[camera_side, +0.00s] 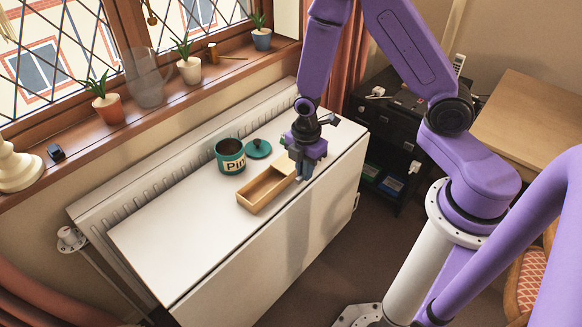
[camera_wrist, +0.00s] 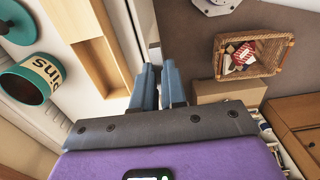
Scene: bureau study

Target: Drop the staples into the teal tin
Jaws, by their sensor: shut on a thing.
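The teal tin (camera_side: 230,161) stands open and upright on the white top, its pale label reading "Pin" in the side view. It also shows at the left of the wrist view (camera_wrist: 22,88). Its teal lid (camera_side: 258,149) lies beside it, to the right. My gripper (camera_side: 303,175) points down just right of the wooden box, apart from the tin. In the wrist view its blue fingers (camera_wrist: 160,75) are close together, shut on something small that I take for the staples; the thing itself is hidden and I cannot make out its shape.
An open wooden box (camera_side: 262,193) lies between my gripper and the tin's front right. The white top (camera_side: 185,235) is clear at the left front. Potted plants line the window sill (camera_side: 165,108) behind. A wicker basket (camera_wrist: 283,65) stands below in the wrist view.

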